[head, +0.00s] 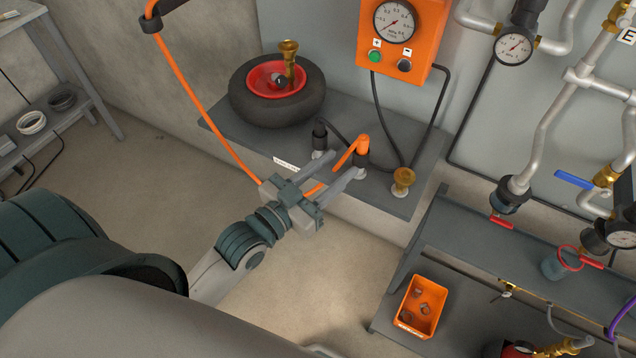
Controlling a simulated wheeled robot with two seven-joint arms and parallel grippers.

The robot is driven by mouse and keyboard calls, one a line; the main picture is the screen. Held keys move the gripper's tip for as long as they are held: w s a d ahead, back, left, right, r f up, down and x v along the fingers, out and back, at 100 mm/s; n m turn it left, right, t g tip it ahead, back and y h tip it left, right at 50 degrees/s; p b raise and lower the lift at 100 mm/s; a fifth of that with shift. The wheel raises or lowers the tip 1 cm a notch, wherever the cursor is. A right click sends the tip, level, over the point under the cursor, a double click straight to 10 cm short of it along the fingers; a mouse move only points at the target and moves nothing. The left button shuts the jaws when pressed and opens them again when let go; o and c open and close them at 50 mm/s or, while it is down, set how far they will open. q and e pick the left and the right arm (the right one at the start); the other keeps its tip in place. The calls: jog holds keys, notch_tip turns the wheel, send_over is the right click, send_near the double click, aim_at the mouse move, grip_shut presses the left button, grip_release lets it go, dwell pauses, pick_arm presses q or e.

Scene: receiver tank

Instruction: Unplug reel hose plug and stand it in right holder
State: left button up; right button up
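The orange reel hose (202,105) comes down from the upper left and passes behind my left gripper. It shows again beyond the gripper and bends over at an orange elbow (350,148). The elbow ends at a dark plug (362,158) on the grey bench. My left gripper (346,163) has its two fingers apart, pointing at this plug. Its tips are close to the plug, and I cannot tell whether they touch it. My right gripper is out of view.
The grey bench (225,128) also carries a black tyre with a red hub (274,88) and a black upright piece (320,134) with a cable. An orange gauge box (413,30) hangs above. Pipes and a lower rack with an orange bin (405,318) crowd the right.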

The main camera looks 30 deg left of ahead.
pick_arm(q)
jog(key=shift+b+v, duration=0.35)
jog(key=shift+v, duration=2)
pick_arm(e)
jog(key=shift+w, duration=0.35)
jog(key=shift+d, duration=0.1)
pick_arm(q)
notch_tip(320, 180, down, 30)
jog(key=n+g+y, duration=0.1)
jog(key=g+y, duration=0.2)
jog(key=g, duration=0.2)
jog(key=s+d+f+g, duration=0.2)
jog(key=s+f, duration=0.5)
jog(key=f, duration=0.5)
jog(key=s+d+f+g, duration=0.1)
jog(key=s+f+g, duration=0.1)
jog(key=s+f, duration=0.5)
notch_tip(320, 180, down, 6)
jog(key=shift+s+d+f+g, duration=0.15)
jog(key=shift+s+d+g, duration=0.1)
jog(key=shift+d+g, duration=0.15)
jog(key=shift+w, duration=0.1)
jog(key=shift+c, duration=0.2)
